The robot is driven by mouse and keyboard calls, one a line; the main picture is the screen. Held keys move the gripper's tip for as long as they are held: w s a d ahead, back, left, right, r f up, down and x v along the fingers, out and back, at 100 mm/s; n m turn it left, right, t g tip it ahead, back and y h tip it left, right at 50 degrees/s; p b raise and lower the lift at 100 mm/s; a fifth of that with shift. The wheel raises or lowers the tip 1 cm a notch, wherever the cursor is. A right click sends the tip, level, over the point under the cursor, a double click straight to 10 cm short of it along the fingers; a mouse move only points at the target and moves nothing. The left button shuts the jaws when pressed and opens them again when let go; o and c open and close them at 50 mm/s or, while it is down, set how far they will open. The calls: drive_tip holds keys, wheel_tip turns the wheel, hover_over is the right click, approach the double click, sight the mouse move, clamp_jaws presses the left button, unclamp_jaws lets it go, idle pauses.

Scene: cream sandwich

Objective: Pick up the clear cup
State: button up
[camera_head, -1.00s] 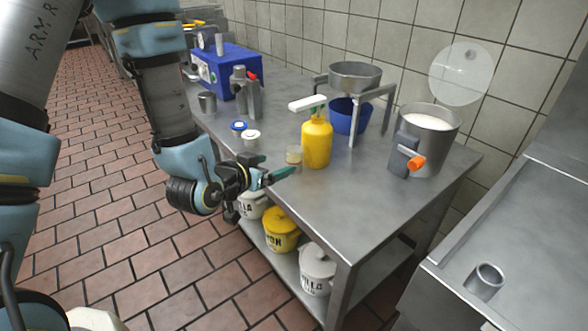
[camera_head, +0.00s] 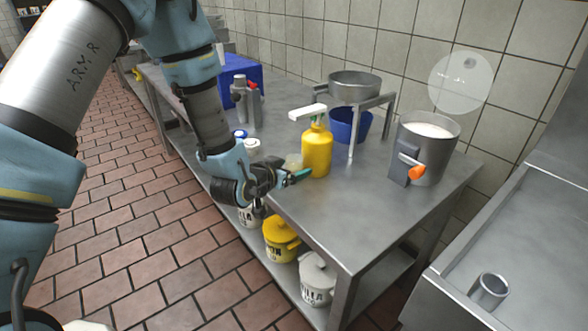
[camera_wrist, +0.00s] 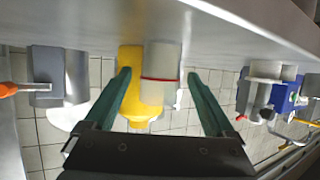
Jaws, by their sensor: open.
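The clear cup (camera_head: 293,160) stands on the steel table near its front edge, just left of the yellow pump bottle (camera_head: 317,150). In the upside-down wrist view the cup (camera_wrist: 161,75) is pale and see-through with a red line around it, and it overlaps the yellow bottle (camera_wrist: 130,85) behind it. My gripper (camera_head: 289,170) is low over the table edge beside the cup. Its two green fingers are apart, and in the wrist view the cup appears between the fingertips (camera_wrist: 158,76). How far the fingers reach around it is unclear.
A metal pot of white liquid with an orange-tipped tap (camera_head: 425,145) stands at the right. A raised metal bowl (camera_head: 355,85) with a blue bowl (camera_head: 349,125) is behind. Lidded tubs (camera_head: 281,238) sit on the lower shelf. The table's front right is bare (camera_head: 360,200).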

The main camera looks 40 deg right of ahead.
clamp_jaws()
idle(0.8)
drive_tip(key=shift+r, duration=0.15)
